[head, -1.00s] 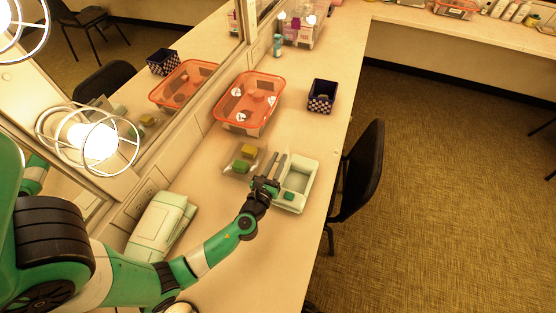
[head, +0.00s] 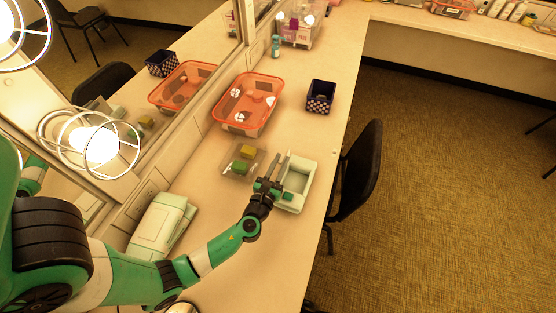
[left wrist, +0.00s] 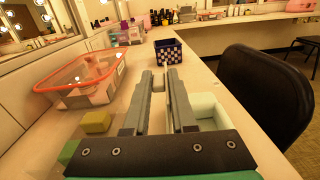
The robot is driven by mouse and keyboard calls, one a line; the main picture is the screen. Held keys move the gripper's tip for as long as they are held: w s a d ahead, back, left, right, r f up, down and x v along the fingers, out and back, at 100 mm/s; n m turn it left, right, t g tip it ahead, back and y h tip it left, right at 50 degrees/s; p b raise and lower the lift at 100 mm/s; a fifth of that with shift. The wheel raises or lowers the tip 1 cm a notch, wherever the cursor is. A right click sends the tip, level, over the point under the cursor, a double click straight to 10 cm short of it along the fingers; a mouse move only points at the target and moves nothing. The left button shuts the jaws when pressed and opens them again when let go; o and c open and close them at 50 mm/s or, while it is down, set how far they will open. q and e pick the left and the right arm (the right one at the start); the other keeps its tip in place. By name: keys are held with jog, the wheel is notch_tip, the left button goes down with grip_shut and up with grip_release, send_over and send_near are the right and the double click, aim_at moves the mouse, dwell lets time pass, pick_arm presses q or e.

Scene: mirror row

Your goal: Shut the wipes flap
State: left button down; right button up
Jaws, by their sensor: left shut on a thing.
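A pale green pack (head: 155,228) lies on the counter by the mirror wall at lower left, with a raised strip along its right side; it looks like the wipes, but I cannot tell how its flap stands. A pale green open tray (head: 296,203) lies near the counter's right edge; part of it shows in the left wrist view (left wrist: 208,108). My left gripper (head: 281,168) is at the tray's left side, well right of the pack. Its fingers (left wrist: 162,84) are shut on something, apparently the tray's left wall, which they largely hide. My right gripper is not in view.
A clear tray with a yellow block (head: 248,151) and a green block (head: 240,167) lies left of my gripper. Farther back are an orange basket (head: 228,115) and a checkered box (head: 321,96). A black chair (head: 361,172) stands against the counter's right edge.

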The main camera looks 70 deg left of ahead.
pick_arm(q)
jog(key=shift+w+d+f+m+p, duration=0.2)
jog(key=shift+w+d+m+p, duration=0.5)
jog(key=shift+m, duration=0.7)
jog(key=shift+w+d+f+m+p, duration=0.2)
jog(key=shift+w+d+m+p, duration=0.25)
jog(key=shift+w+d+m, duration=0.65)
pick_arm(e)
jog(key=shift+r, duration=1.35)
pick_arm(q)
jog(key=shift+s+a+m, duration=0.3)
